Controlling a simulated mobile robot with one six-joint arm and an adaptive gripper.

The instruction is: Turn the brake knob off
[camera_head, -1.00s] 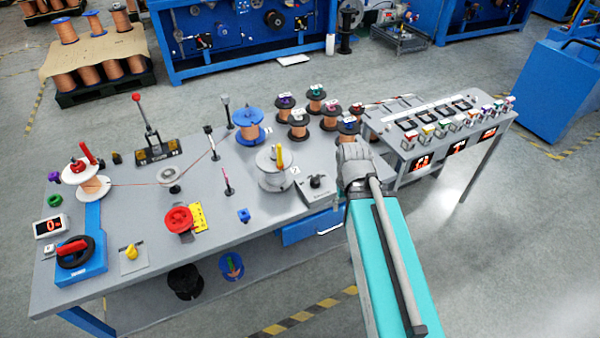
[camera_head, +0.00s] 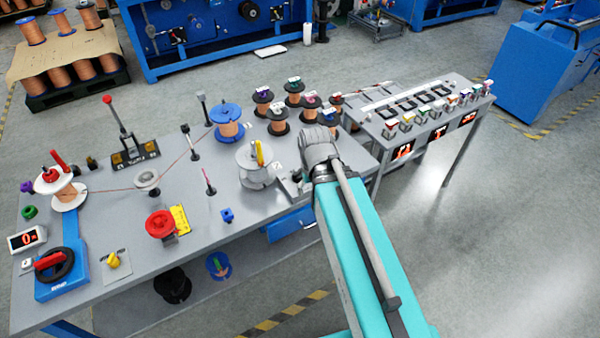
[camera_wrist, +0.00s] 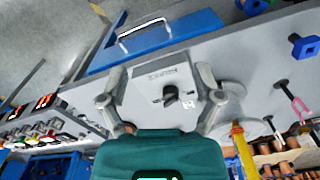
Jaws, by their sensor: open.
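A light grey box (camera_wrist: 150,92) with a printed label, too blurred to read, carries a black knob (camera_wrist: 170,97) with a pointer-like grip, in the wrist view. I take this for the brake knob. My gripper (camera_wrist: 159,72) is open, with one finger on each side of the box and nothing between them but box and knob. The knob appears apart from both fingers. In the head view the box (camera_head: 291,188) sits near the table's front edge, mostly hidden by my wrist, and my fingers cannot be made out.
A white spool (camera_head: 253,175) with a yellow handle stands close beside the box. Several copper spools (camera_head: 277,122) stand behind it. A blue drawer (camera_head: 288,225) is under the table edge. A side table (camera_head: 440,120) with displays stands to the right.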

